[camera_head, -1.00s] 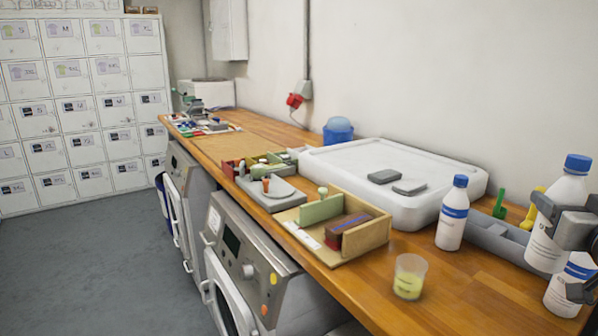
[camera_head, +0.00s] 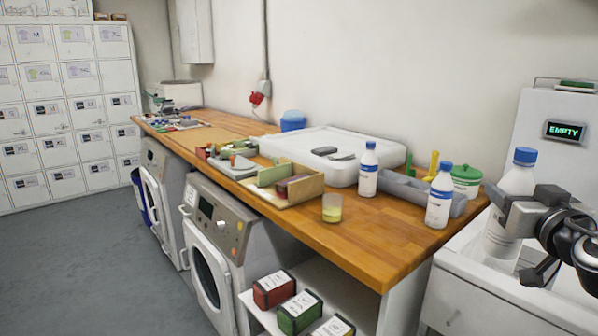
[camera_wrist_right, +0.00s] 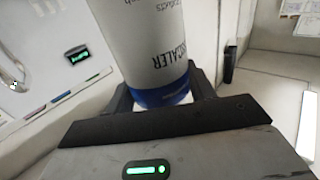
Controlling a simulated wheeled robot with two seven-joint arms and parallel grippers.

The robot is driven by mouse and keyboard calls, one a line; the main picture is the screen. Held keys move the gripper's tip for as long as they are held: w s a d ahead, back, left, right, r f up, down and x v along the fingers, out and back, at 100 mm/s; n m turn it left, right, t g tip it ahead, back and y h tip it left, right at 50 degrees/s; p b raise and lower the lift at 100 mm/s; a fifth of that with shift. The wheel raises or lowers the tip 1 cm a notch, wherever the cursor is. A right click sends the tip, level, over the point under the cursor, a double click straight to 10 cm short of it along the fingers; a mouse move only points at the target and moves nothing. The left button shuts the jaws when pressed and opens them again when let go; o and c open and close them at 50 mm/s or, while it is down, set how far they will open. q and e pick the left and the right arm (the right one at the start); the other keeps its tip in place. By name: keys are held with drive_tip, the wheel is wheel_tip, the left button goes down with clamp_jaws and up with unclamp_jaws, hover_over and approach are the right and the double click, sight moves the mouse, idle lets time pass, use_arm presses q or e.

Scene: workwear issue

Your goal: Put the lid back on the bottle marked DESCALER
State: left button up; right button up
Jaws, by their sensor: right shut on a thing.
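The DESCALER bottle (camera_head: 508,223) is white and upright, with a blue cap (camera_head: 525,156) on its top. My right gripper (camera_head: 520,235) is shut around its body at the right of the head view, in front of the white sink unit. In the right wrist view the bottle (camera_wrist_right: 148,45) fills the upper middle between the fingers. Part of its name, "SCALER", can be read, with a blue band (camera_wrist_right: 163,94) near the gripper. The gripper hides part of its label in the head view. My left gripper is not in view.
Two blue-capped bottles (camera_head: 368,172) (camera_head: 439,197) stand on the wooden counter (camera_head: 385,240), with a grey tray, a green-lidded tub (camera_head: 466,180) and a cup (camera_head: 332,208) nearby. A unit with an "EMPTY" display (camera_head: 565,130) stands behind the sink (camera_head: 470,275).

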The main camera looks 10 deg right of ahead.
drive_tip(key=a+f+n+y, duration=0.3)
drive_tip(key=a+f+y, duration=0.3)
drive_tip(key=a+f, duration=0.7)
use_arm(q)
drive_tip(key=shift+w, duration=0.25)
use_arm(e)
drive_tip(key=s+a+f, duration=0.3)
drive_tip(key=a, duration=0.4)
drive_tip(key=s+a+f, duration=0.3)
drive_tip(key=a, duration=0.4)
drive_tip(key=shift+s+t+h, duration=0.4)
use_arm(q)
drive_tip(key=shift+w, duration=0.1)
use_arm(e)
drive_tip(key=shift+a, duration=0.1)
drive_tip(key=shift+a, duration=0.1)
drive_tip(key=w+a+n+g+y, duration=0.1)
drive_tip(key=a+n+g+y, duration=0.3)
drive_tip(key=a+n+y, duration=0.4)
drive_tip(key=shift+a+r+y, duration=0.45)
drive_tip(key=shift+a+y, duration=1.35)
drive_tip(key=shift+a, duration=1.1)
